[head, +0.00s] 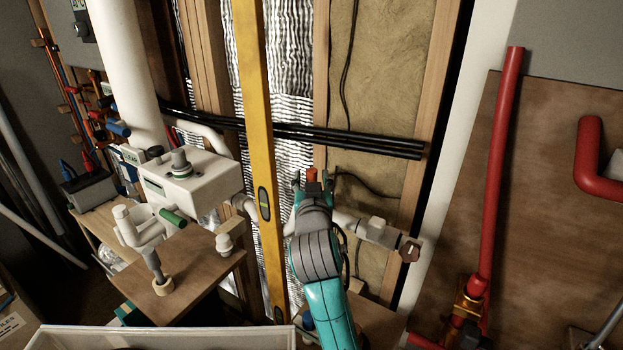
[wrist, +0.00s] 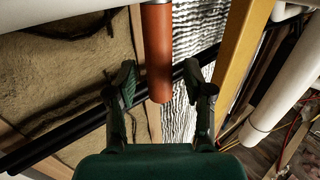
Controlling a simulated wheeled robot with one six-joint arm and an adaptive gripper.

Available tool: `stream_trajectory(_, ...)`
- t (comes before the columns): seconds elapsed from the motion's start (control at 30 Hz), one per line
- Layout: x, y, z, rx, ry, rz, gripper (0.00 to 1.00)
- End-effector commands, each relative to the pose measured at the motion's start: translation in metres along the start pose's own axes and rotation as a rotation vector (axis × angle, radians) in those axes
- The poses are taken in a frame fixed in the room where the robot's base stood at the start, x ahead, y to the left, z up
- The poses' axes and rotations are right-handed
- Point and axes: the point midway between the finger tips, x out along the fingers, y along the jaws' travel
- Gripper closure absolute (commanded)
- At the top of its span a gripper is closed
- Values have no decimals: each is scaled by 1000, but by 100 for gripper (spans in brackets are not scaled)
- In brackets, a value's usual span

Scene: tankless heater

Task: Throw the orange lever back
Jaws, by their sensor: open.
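The orange lever (wrist: 158,55) hangs into the wrist view from the top edge, and its rounded end lies between my two fingers. In the head view a small part of the orange lever (head: 312,174) shows at the tip of my gripper (head: 312,186). In the wrist view my gripper (wrist: 163,90) is open, with one finger on each side of the lever and a gap on both sides. The lever's mount is hidden in both views.
A yellow spirit level (head: 256,150) stands upright just left of my arm. Black pipes (head: 350,141) run across the wall behind. A white pipe with a brown round knob (head: 409,250) is right of my gripper. A white fixture (head: 190,180) stands at left.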

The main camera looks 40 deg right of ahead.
Motion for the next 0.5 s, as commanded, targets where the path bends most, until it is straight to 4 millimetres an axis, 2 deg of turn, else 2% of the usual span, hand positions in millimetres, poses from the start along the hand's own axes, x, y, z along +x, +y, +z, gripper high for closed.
stream_trajectory(0.37,5,0,0,0,1,-1,48)
stream_trajectory(0.5,5,0,0,0,1,-1,83)
